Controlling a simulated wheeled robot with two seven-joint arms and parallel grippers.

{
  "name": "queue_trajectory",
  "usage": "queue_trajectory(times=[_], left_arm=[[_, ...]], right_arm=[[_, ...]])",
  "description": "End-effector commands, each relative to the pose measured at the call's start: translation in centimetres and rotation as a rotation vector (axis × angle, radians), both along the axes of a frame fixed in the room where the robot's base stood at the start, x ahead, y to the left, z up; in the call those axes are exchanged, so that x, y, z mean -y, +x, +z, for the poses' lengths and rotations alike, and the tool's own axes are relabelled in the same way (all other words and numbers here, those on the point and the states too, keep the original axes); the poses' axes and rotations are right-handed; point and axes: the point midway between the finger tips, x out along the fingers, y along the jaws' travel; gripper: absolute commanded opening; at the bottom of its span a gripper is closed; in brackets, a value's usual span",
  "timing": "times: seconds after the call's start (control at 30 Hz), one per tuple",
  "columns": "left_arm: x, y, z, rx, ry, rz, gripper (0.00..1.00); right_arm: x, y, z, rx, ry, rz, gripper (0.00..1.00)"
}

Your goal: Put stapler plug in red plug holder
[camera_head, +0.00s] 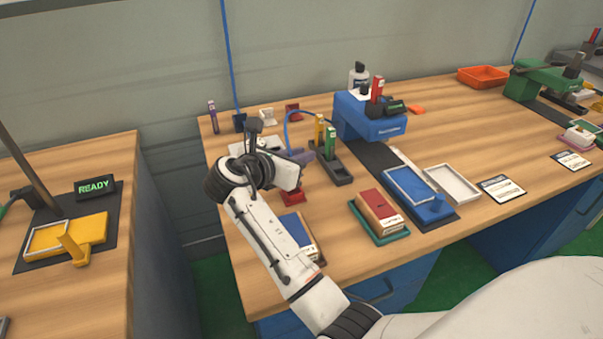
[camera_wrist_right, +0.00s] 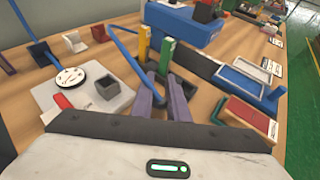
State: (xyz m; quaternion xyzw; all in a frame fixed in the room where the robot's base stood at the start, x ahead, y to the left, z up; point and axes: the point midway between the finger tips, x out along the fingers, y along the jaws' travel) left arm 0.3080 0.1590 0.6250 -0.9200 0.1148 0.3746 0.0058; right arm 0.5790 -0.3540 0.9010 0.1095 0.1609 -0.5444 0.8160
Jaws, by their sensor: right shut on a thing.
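The red plug holder (camera_head: 292,111) is a small red block near the table's back edge, beside a white one (camera_head: 267,115). The red holder also shows in the right wrist view (camera_wrist_right: 100,33). A blue cable (camera_head: 300,113) arcs from the blue stapler (camera_head: 370,118) down to my right gripper (camera_head: 302,156). In the right wrist view the cable (camera_wrist_right: 122,48) ends at the purple fingers (camera_wrist_right: 158,90). My right gripper is shut on the stapler plug, mostly hidden between the fingers, above the table in front of the red holder. My left gripper is not in view.
A dark holder (camera_head: 340,175) with yellow and green upright pieces stands close right of my right gripper. A white plate (camera_wrist_right: 110,70) with a dial and grey cube lies left of the fingers. A blue block with a wall cable (camera_head: 239,121) stands at the back left.

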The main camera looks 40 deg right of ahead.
Motion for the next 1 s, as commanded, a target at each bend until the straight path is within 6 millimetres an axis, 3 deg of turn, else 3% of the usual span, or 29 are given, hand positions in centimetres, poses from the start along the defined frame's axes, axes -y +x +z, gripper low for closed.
queue_trajectory(times=[0.03,0.2,0.63,0.67,0.77,1.0], left_arm=[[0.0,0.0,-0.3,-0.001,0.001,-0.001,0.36],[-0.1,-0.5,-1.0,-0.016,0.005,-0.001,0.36],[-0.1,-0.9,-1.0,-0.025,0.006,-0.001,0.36],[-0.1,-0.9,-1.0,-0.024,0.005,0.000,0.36],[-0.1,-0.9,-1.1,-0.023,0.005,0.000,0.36],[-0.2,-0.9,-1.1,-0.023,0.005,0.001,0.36]], right_arm=[[0.0,-0.1,-1.2,-0.006,0.000,-0.001,0.00],[0.0,-0.1,-3.6,-0.004,-0.002,0.000,0.00],[0.0,0.0,-4.2,-0.003,-0.001,0.000,0.00],[0.0,0.0,-4.3,-0.003,0.000,0.000,0.16],[0.0,0.0,-4.3,-0.002,0.000,0.000,0.33],[0.0,0.0,-4.3,-0.002,0.000,0.000,0.33]])
